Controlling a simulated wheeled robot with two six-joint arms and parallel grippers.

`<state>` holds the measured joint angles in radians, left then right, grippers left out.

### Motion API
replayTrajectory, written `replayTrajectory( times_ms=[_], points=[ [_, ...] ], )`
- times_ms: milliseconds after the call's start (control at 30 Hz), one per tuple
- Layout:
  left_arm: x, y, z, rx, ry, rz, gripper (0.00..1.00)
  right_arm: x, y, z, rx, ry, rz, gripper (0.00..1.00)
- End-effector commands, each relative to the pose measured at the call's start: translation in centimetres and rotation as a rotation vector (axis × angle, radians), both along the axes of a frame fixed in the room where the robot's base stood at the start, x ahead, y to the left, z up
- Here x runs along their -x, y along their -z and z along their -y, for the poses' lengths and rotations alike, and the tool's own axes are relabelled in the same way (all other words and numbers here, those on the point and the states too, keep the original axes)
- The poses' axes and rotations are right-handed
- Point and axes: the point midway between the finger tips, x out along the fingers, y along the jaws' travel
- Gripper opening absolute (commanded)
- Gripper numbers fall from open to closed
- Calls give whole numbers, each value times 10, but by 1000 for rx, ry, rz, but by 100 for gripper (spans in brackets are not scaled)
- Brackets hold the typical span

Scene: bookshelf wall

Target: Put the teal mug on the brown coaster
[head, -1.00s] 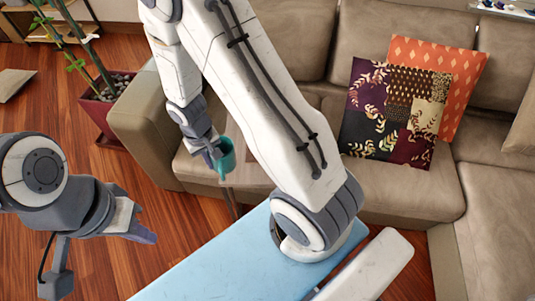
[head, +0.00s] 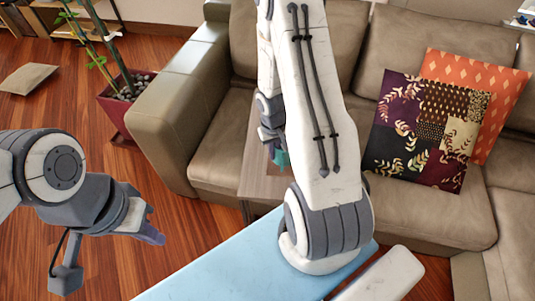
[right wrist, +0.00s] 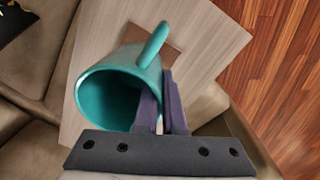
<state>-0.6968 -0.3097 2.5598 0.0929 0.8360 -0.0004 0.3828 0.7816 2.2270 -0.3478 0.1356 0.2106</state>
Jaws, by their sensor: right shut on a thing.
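The teal mug (right wrist: 112,92) is in my right gripper (right wrist: 162,105), whose purple fingers are shut on its wall. Its open mouth faces the wrist camera, and its handle sticks up in that view. In the head view the mug (head: 282,158) shows only in part behind my right arm. The brown coaster (right wrist: 171,58) lies on the light wooden table beyond the mug, mostly hidden by it. A gap between mug and coaster cannot be judged. My left gripper (head: 152,234) hangs empty over the floor at the left; its finger opening cannot be made out.
The small wooden table (head: 258,180) stands against the beige sofa (head: 220,150). Patterned cushions (head: 425,130) lie on the sofa. A potted plant (head: 125,98) stands at the left. Wooden floor (head: 120,185) is clear between my left arm and the sofa.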

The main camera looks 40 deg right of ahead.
Motion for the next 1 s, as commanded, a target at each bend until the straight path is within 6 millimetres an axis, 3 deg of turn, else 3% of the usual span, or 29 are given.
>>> replayTrajectory(
  times_ms=[167, 433, 867, 967, 1000],
  points=[
    [0, 4, 0, 0, 0, 0, 0, -4, 9, 0, 0, -6, 0, 0],
    [0, 37, 0, 0, 0, 0, 0, -4, 44, 0, 0, -5, 1, 0],
    [0, 41, 0, 0, 0, 0, 0, -3, 48, 2, 0, -2, 0, 0],
    [0, 39, 0, 0, 0, 0, 0, -3, 47, 2, 0, -1, 0, 36],
    [0, 39, 0, 0, 0, 0, 0, -3, 47, 2, 0, -1, 0, 36]
  ],
)
